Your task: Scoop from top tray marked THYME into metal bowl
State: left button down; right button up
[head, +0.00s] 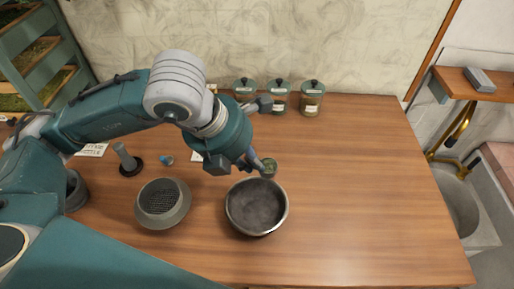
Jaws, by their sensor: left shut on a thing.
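My left gripper (262,168) is over the far rim of the metal bowl, pointing down and to the right. It is shut on a small scoop (270,166), whose round cup shows greenish contents; the handle is mostly hidden by the gripper. The metal bowl (283,208) stands upright on the table just below the scoop in the picture, and its inside looks dark and empty. A green rack of trays (40,52) with green herbs stands at the far left; I cannot read a THYME label on it. My right gripper is not in view.
The wooden table (370,190) is clear on the right. A grey sieve-like bowl (163,203) stands left of the metal bowl, with a pestle-like tool (127,158) behind it. Lidded jars (312,98) line the wall. A sink (465,205) is at far right.

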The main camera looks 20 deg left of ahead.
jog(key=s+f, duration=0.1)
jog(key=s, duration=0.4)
pick_arm(q)
jog(key=f+g+p, duration=0.1)
jog(key=g+p, duration=0.2)
jog(key=g, duration=0.1)
jog(key=n+g+y+p, duration=0.1)
jog(key=g+p, duration=0.2)
jog(key=g, duration=0.1)
jog(key=f+g+p, duration=0.1)
jog(key=g+p, duration=0.2)
jog(key=g, duration=0.1)
jog(key=shift+s+f+y+p, duration=0.3)
jog(key=shift+p, duration=0.05)
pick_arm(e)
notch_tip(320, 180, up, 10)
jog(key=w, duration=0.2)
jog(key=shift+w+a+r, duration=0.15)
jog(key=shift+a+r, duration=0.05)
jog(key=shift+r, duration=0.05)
